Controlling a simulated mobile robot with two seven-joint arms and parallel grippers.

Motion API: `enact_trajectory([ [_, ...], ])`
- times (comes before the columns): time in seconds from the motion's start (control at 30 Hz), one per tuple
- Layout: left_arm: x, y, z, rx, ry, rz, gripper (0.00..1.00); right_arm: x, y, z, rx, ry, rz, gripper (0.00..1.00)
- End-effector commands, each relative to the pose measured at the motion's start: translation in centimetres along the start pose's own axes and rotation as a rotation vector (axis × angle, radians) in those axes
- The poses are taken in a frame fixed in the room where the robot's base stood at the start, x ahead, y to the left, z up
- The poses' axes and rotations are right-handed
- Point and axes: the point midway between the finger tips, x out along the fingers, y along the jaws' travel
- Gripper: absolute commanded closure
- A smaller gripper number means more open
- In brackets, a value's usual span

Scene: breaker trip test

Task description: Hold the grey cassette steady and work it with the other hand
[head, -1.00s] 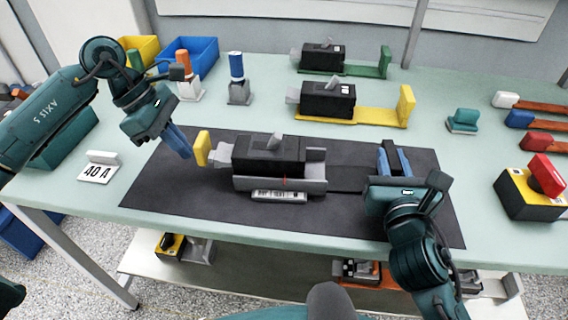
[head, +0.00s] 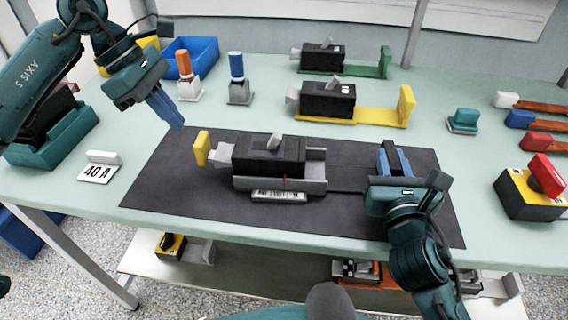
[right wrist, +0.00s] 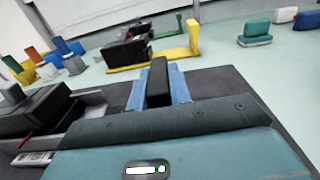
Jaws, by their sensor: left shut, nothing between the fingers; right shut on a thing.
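The grey cassette (head: 315,180) lies on the dark mat (head: 190,195) with a black breaker (head: 262,160) in it. The breaker has a grey toggle on top. A yellow tab (head: 203,148) stands just left of the breaker. My right gripper (head: 394,160) is at the right part of the mat, shut on a dark upright handle (right wrist: 158,82) that shows between its blue fingers in the right wrist view. How the handle joins the cassette is partly hidden. My left gripper (head: 174,124) is shut and empty, raised near the mat's back left corner, apart from the yellow tab.
Behind the mat are breakers in a yellow cassette (head: 375,115) and a green cassette (head: 360,70). Orange (head: 184,65) and blue (head: 236,67) topped pieces stand at back left. A 40 A sign (head: 100,168) is left. A red-handled yellow box (head: 530,205) is right.

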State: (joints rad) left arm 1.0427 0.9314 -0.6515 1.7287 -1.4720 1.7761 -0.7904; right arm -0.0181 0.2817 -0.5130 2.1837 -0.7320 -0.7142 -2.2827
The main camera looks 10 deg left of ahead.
Motion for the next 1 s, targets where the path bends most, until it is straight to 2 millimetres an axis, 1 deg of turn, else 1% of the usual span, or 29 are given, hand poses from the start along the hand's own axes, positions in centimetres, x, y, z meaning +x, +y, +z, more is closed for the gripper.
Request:
enact_trajectory([
  [0.13, 0.0, 0.0, 0.0, 0.000, 0.000, 0.000, 1.00, 0.0, 0.0, 0.0, 0.000, 0.001, 0.001, 1.00],
  [0.17, 0.0, 0.0, 0.0, 0.000, 0.000, 0.000, 1.00, 0.0, 0.0, 0.0, 0.000, 0.001, 0.001, 0.79],
  [0.4, 0.0, 0.0, 0.0, 0.000, 0.000, 0.000, 1.00, 0.0, 0.0, 0.0, 0.000, 0.001, 0.000, 0.59],
  [0.47, 0.0, 0.0, 0.0, 0.000, 0.000, 0.000, 1.00, 0.0, 0.0, 0.0, 0.000, 0.001, 0.000, 0.55],
  [0.67, 0.0, 0.0, 0.0, -0.001, 0.000, 0.000, 1.00, 0.0, 0.0, 0.0, 0.000, 0.000, 0.000, 0.55],
  [0.77, 0.0, 0.0, 0.0, -0.001, 0.000, 0.000, 1.00, -0.4, 0.0, -0.1, 0.000, 0.001, 0.001, 0.55],
  [0.87, 0.0, 0.0, 0.0, -0.001, 0.000, 0.000, 1.00, -1.6, 0.0, -0.1, -0.001, 0.003, 0.001, 0.55],
  [1.0, 0.0, 0.0, 0.0, -0.001, 0.000, 0.000, 1.00, -4.5, 0.0, -0.2, -0.001, 0.005, 0.002, 0.55],
])
